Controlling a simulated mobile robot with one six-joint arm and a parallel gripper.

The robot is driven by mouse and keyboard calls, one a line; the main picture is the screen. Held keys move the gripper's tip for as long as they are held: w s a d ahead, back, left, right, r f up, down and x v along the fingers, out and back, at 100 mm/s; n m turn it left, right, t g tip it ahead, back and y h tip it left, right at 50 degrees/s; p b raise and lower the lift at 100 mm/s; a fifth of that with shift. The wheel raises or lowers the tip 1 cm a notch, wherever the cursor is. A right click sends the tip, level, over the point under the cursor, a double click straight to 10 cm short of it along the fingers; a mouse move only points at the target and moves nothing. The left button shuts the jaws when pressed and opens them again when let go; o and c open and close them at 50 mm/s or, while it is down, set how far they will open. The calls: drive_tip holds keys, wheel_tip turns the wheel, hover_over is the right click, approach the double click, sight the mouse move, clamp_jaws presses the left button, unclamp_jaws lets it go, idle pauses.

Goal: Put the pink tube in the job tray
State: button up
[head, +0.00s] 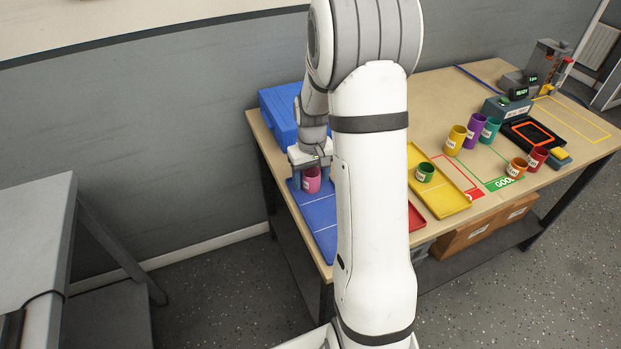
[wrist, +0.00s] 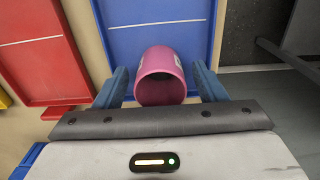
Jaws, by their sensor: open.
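The pink tube (head: 312,181) stands at the back end of the blue tray (head: 322,214) on the wooden table. In the wrist view the pink tube (wrist: 163,72) shows its open mouth and a bit of white label, with the blue tray (wrist: 160,35) beyond it. My gripper (head: 311,184) is open, with one blue finger on each side of the tube. In the wrist view a gap shows between the tube and each finger of my gripper (wrist: 160,76). No readable label tells which tray is the job tray.
A red tray (wrist: 40,55) lies beside the blue one, mostly hidden behind my arm in the head view. A yellow tray (head: 447,203) holds a green tube (head: 425,172). Several other tubes and a dark device (head: 532,134) stand to the right. A blue bin (head: 280,115) stands behind.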

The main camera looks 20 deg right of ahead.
sight(312, 172)
wheel_tip(312, 172, up, 10)
drive_tip(key=shift+s+a+r, duration=0.1)
drive_tip(key=shift+r, duration=0.5)
drive_tip(key=s+a+r, duration=0.1)
drive_tip(key=s+a, duration=0.2)
drive_tip(key=s, duration=0.3)
drive_tip(key=s+a+r+t, duration=0.1)
drive_tip(key=s+a+r, duration=0.1)
drive_tip(key=s+a, duration=0.2)
drive_tip(key=s+a+r+t, duration=0.1)
drive_tip(key=s+a+r, duration=0.1)
drive_tip(key=s, duration=0.8)
drive_tip(key=shift+s+a, duration=0.2)
drive_tip(key=shift+a, duration=0.5)
